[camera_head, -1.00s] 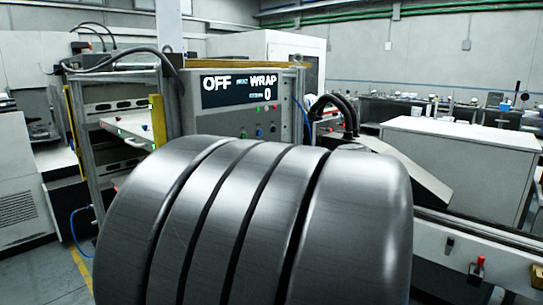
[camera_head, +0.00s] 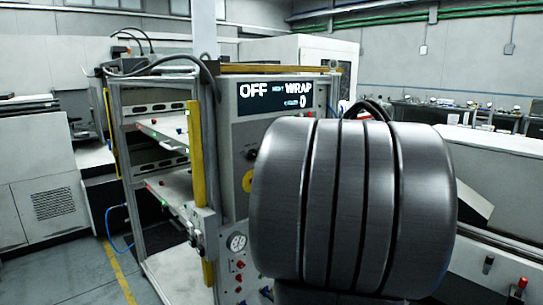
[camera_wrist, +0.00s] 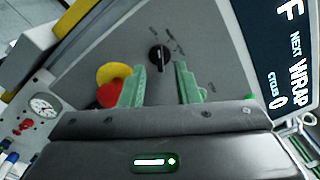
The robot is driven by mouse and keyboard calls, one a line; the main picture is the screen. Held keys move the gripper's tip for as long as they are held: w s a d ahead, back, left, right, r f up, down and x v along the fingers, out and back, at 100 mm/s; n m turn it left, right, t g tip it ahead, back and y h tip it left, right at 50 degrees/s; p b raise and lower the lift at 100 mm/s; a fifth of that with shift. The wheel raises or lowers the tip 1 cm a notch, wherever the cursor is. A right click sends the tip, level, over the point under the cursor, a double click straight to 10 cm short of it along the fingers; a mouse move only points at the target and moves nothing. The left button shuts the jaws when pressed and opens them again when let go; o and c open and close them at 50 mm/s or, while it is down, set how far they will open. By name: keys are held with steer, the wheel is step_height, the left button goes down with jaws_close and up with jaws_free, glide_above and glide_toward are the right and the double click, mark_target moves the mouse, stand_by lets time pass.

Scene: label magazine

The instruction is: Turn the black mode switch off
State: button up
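The black mode switch (camera_wrist: 159,57) is a small round knob with a raised grip on a grey panel, with faint marks around it. A black knob (camera_head: 251,154), likely the same, shows below the display in the head view. The display (camera_head: 275,96) reads OFF, WRAP and 0. My gripper (camera_wrist: 160,73) is open and empty. In the wrist view, the switch appears between its pale green fingertips, a little ahead of them; I cannot tell the exact gap or see contact. In the head view, my arm hides the gripper.
A red mushroom button (camera_wrist: 111,95) on a yellow disc (camera_wrist: 112,73) is close to the left finger. A pressure gauge (camera_wrist: 43,107) is at the left. A shelf rack with a yellow post (camera_head: 196,150) stands left of the panel. A green button (camera_wrist: 251,97) is right of the fingers.

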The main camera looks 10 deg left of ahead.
steer(key=shift+x, duration=1.3)
jaws_close()
steer(key=shift+f, duration=0.15)
